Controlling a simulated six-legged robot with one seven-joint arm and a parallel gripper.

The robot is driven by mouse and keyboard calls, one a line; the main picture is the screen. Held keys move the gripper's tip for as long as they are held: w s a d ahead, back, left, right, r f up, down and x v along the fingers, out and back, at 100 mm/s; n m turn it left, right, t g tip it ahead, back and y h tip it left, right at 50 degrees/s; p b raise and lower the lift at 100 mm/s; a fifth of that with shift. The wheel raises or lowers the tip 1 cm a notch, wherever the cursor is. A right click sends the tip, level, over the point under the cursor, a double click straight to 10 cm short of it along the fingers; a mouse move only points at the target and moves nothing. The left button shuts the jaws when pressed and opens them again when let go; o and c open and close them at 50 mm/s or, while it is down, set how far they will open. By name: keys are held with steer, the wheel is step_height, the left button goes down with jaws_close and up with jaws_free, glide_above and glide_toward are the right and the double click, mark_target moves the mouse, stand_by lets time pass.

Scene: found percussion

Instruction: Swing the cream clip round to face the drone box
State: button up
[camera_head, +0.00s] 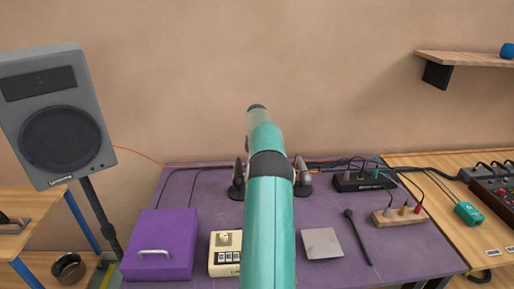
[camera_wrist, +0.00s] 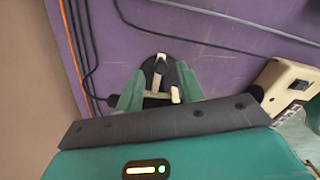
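In the wrist view, the cream clip (camera_wrist: 155,92) sits on a dark rounded base (camera_wrist: 161,72) on the purple table. My gripper (camera_wrist: 159,84) has its two green fingers spread on either side of it; I cannot tell whether they touch it. In the head view my teal arm hides the clip and gripper. No thing is clearly marked as the drone box. A cream box (camera_head: 225,254) with a knob and dark labels stands left of my arm; a cream box also shows at right in the wrist view (camera_wrist: 286,84).
Two dark stands (camera_head: 237,181) (camera_head: 303,178) flank my arm. A purple case (camera_head: 160,245) is at left, a grey plate (camera_head: 322,243) and black mallet (camera_head: 357,236) at right. A black box (camera_head: 362,182) and a wooden block with plugs (camera_head: 399,216) stand further right. Cables run along the back.

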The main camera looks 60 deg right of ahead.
step_height(320, 180, up, 12)
stand_by(0.4)
stand_by(0.5)
steer(key=w+a+r, duration=0.6)
steer(key=w+a, duration=0.2)
steer(key=a, duration=0.1)
steer(key=w+a+r+m+t+h, duration=0.15)
steer(key=a+r, duration=0.35)
steer(key=a, duration=0.8)
steer(key=w+a+r+m, duration=0.3)
steer(key=a+r, duration=0.1)
steer(key=a, duration=0.9)
steer(key=s+a+m+t, duration=0.1)
steer(key=s+a, duration=0.4)
steer(key=a, duration=0.4)
steer(key=s+a+m+t, duration=0.15)
steer(key=s+a, duration=0.25)
steer(key=a, duration=0.5)
steer(key=s+a+f+m+t+y, duration=0.1)
steer(key=s+a+f+m, duration=0.3)
steer(key=s+a+f, duration=0.6)
steer(key=s+a, duration=0.1)
steer(key=s, duration=0.2)
steer(key=shift+s+f+t, duration=0.25)
steer(key=shift+s+t, duration=0.05)
steer(key=shift+s, duration=0.1)
